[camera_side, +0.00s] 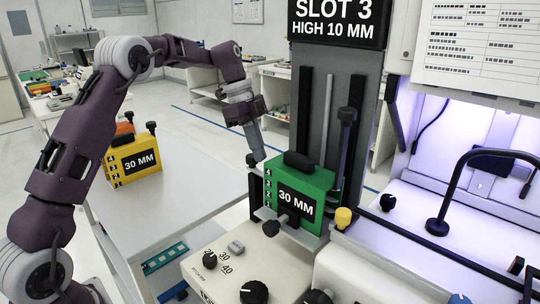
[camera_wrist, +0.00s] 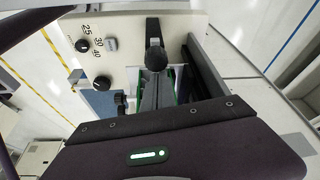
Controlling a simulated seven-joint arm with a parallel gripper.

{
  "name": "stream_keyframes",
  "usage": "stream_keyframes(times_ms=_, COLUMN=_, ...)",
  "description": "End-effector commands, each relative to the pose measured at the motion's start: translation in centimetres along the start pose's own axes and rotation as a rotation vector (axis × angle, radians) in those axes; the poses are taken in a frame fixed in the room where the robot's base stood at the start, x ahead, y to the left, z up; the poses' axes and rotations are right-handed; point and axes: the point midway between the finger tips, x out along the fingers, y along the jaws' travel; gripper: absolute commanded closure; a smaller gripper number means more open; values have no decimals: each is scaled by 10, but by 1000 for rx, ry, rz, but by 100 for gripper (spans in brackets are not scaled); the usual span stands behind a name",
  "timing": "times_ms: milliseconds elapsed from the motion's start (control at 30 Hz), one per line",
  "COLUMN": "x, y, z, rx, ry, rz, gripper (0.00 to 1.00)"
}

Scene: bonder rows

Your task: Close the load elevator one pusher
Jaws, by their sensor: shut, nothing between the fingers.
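A green 30 MM box (camera_side: 318,187) stands upright on the elevator under the SLOT 3 sign (camera_side: 336,20). My gripper (camera_side: 256,153) is shut and empty, pointing down just left of the box. In the wrist view a black ball knob (camera_wrist: 156,59) on a dark bar (camera_wrist: 153,28) lies just beyond my fingers (camera_wrist: 155,88). Which part is the load elevator one pusher is not clearly marked. The green box is mostly hidden there.
A yellow 30 MM box (camera_side: 137,164) stands on the white table (camera_side: 175,205) at left. The beige control panel (camera_side: 235,275) with knobs is in front. A tall dark column (camera_side: 325,90) rises behind the green box. A black curved bar (camera_side: 470,170) stands at right.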

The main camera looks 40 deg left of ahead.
Motion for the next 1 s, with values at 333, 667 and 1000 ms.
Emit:
stream_keyframes(times_ms=333, x=-7, y=-4, z=18, rx=1, ry=-1, rz=1, gripper=100)
stream_keyframes(times_ms=667, x=-75, y=-6, z=18, rx=1, ry=-2, rz=-5, gripper=100)
stream_keyframes(times_ms=1000, x=-105, y=-4, z=18, rx=0, ry=-1, rz=2, gripper=100)
